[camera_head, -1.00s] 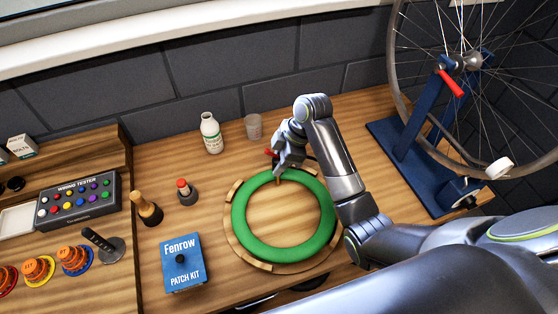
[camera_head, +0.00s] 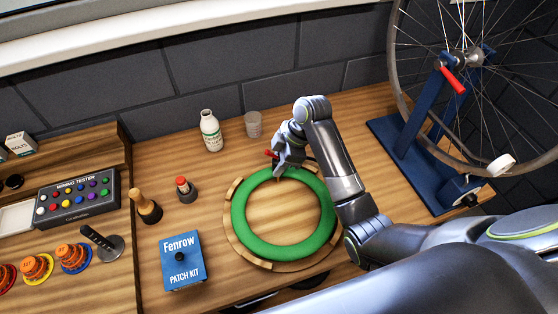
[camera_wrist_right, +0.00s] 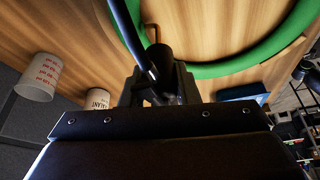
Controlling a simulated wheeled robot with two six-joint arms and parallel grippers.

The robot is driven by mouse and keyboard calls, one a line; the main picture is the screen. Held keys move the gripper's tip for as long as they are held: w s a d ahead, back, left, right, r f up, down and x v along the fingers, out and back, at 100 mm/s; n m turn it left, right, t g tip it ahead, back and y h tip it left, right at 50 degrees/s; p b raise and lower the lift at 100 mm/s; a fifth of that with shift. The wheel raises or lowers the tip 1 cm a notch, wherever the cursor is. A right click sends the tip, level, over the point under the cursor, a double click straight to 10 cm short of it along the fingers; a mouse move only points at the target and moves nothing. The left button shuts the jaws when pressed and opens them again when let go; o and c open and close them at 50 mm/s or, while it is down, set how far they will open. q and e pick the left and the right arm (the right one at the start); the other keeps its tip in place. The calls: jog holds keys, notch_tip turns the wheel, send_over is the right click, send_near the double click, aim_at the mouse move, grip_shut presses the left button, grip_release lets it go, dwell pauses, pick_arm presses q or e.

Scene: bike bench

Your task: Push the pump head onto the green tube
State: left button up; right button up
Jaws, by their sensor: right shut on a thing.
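The green tube (camera_head: 240,218) lies as a ring on a round wooden holder on the bench, and it curves across the top of the right wrist view (camera_wrist_right: 225,68). My right gripper (camera_head: 284,164) is at the far side of the ring, shut on the pump head. In the head view the pump head is mostly hidden by the fingers; a small red part (camera_head: 270,154) sticks out to the left. In the right wrist view the dark pump head (camera_wrist_right: 160,60) sits between the fingers. Whether it touches the tube's valve is hidden. My left gripper is not in view.
A white bottle (camera_head: 210,131) and a clear cup (camera_head: 253,125) stand behind the ring. The blue patch kit (camera_head: 183,262), a red-capped pot (camera_head: 186,190) and a wooden-handled tool (camera_head: 146,208) are to the left. A blue wheel stand (camera_head: 410,150) is at the right.

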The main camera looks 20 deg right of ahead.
jog(key=shift+f+b, duration=0.3)
jog(key=shift+f, duration=0.55)
jog(key=o, duration=1.1)
jog(key=shift+o, duration=0.2)
jog(key=v, duration=0.7)
jog(key=shift+d+r, duration=0.15)
jog(key=shift+r, duration=0.15)
jog(key=p+v, duration=0.7)
jog(key=v, duration=0.2)
jog(key=shift+d+r, duration=0.25)
jog(key=shift+r, duration=0.1)
